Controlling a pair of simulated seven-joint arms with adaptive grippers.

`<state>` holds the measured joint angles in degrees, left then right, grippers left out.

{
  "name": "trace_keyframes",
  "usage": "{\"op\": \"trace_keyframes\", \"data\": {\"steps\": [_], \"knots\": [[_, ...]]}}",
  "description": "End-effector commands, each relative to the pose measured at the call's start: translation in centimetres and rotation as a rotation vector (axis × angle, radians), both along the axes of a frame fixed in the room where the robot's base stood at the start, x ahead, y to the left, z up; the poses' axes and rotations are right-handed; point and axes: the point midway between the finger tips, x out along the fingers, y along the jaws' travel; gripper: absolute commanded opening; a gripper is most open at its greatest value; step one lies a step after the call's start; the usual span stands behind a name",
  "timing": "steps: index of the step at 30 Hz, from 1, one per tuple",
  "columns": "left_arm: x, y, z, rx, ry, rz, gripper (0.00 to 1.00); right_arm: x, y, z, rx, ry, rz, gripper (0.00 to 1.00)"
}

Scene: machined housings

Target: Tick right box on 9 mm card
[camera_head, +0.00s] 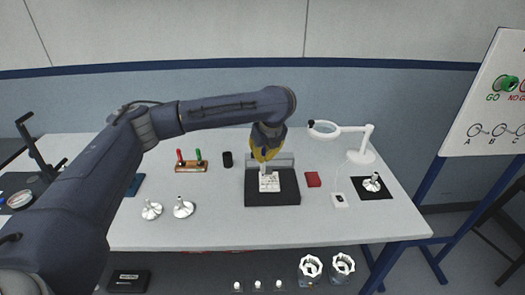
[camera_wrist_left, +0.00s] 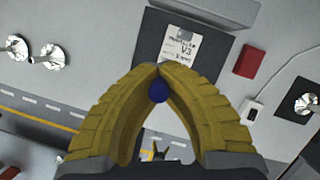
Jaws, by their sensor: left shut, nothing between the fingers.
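A white card (camera_head: 269,184) with dark print lies on a black tray (camera_head: 287,196) near the middle of the table. In the left wrist view the card (camera_wrist_left: 184,48) shows printed lines and a large "V3", but its boxes are too small to make out. My left gripper (camera_head: 263,158) has yellow fingers pointing down over the card's back edge; I cannot tell if they touch it. In the left wrist view its fingertips (camera_wrist_left: 160,68) meet, with a dark blue round shape (camera_wrist_left: 158,91) just below where they meet. My right gripper is not in view.
A wooden block (camera_head: 190,168) with a red and a green handle and a black cylinder (camera_head: 227,160) stand left of the tray. A red block (camera_head: 312,179), a magnifier lamp (camera_head: 360,154) and a white housing (camera_head: 372,183) are to the right. White housings (camera_head: 183,208) stand front left.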

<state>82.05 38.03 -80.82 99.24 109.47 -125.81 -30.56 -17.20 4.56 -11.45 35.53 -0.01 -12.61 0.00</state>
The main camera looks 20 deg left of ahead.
Motion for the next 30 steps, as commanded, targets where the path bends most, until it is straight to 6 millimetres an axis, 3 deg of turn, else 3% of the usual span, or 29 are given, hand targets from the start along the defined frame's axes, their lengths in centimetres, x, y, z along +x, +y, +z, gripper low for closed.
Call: {"op": "trace_keyframes", "data": {"steps": [13, 30], "knots": [[0.0, 0.0, -3.4, -0.001, 0.002, -0.001, 0.00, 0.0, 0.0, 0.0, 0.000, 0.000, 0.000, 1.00], [0.0, 0.0, -4.1, 0.000, 0.000, -0.001, 0.00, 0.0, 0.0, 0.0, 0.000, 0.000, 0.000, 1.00]]}}
